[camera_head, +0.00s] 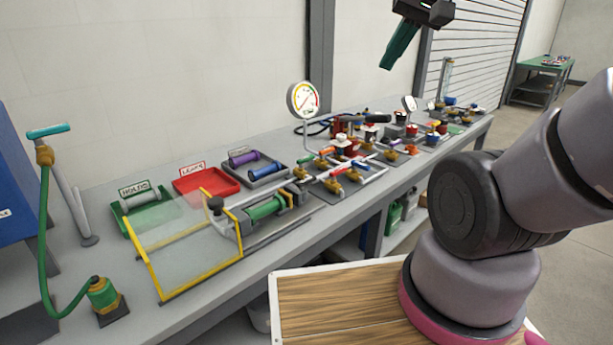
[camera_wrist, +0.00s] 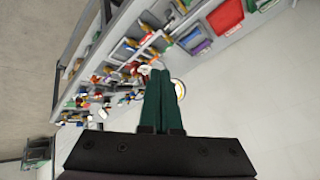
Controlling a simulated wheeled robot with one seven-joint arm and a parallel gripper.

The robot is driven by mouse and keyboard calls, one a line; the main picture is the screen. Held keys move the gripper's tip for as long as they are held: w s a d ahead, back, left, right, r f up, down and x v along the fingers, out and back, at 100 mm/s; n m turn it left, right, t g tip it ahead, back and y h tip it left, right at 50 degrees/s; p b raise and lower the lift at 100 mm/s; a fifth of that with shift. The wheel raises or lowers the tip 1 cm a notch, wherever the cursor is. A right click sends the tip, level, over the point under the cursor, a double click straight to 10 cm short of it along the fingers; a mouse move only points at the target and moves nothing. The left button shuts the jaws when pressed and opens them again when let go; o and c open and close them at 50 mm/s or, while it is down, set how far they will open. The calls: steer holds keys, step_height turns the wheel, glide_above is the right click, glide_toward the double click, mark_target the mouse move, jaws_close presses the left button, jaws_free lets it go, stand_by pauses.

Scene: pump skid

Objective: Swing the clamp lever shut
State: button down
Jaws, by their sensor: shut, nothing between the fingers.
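A fixture on the bench holds a green cylinder (camera_head: 264,208) lying on its side. A short lever with a black knob (camera_head: 215,204) stands up at the fixture's left end; it looks like the clamp lever, but I cannot tell for certain or read its exact angle. A clear guard with a yellow frame (camera_head: 151,268) stands at the fixture's left and front. My gripper (camera_head: 387,66) is high above the bench, up and to the right of the fixture, touching nothing. Its green fingers are together and empty, as the wrist view (camera_wrist: 161,72) also shows.
A green tray (camera_head: 163,216), a red tray (camera_head: 221,182) and a dark tray (camera_head: 283,171) stand along the wall. A pressure gauge (camera_head: 303,99) rises behind pipes and valves. A green hose (camera_head: 45,240) runs at the left. Air around my gripper is clear.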

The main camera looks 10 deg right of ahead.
steer(key=w+a+f+n+g, duration=0.1)
steer(key=w+f+n, duration=0.2)
steer(key=w, duration=0.7)
steer(key=n+g, duration=0.3)
steer(key=n, duration=0.4)
glide_above(307, 184)
steer(key=w, duration=0.4)
step_height(307, 184, down, 26)
steer(key=shift+a+f, duration=0.15)
steer(key=shift+f, duration=0.05)
steer(key=shift+f, duration=0.1)
steer(key=x, duration=0.9)
steer(key=shift+a, duration=0.15)
steer(key=shift+s+d+f, duration=0.25)
steer(key=shift+s+d, duration=0.6)
steer(key=shift+s, duration=0.25)
steer(key=shift+s+d, duration=0.25)
steer(key=shift+s, duration=0.1)
